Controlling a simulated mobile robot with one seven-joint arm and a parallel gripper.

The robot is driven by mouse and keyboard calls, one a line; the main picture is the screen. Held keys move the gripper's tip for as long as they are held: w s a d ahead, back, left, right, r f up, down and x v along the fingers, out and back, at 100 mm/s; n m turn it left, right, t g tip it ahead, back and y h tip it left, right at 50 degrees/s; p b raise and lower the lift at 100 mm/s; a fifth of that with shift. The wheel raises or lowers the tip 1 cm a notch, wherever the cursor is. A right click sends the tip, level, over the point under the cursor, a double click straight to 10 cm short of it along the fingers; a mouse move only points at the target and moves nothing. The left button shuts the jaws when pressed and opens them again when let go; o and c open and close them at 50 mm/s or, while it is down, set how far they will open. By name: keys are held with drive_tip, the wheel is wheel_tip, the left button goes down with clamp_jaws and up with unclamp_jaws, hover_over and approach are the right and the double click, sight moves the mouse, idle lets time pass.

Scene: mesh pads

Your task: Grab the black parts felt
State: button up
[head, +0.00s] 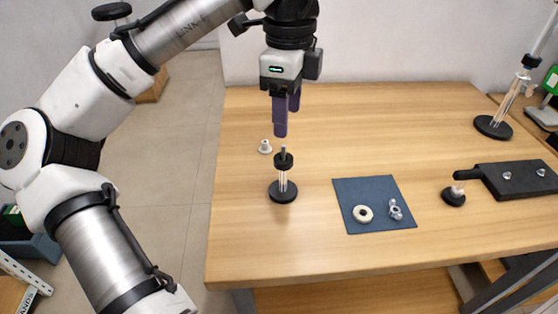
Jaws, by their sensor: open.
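A flat square mat (365,190) lies on the wooden table right of the middle; it looks dark blue-grey rather than plain black. A pale ring (362,214) and a small metal fitting (396,210) rest on its lower part. My gripper (287,112) points down with purple fingers, open and empty. It hangs above the table, left of and behind the mat, apart from it. Just below the fingers stands a small post (283,178) with a black round base and black collar. No other felt is clearly seen.
A small white flanged piece (265,147) sits left of the post. A black bracket (517,180) and a small black-based piece (453,195) lie right of the mat. A round-based stand (493,127) is at the back right. The table (400,120) behind the mat is clear.

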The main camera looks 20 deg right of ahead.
wheel_tip(320, 180, down, 9)
drive_tip(key=shift+r, duration=0.1)
idle(0.4)
drive_tip(key=shift+c, duration=0.4)
drive_tip(key=c, duration=1)
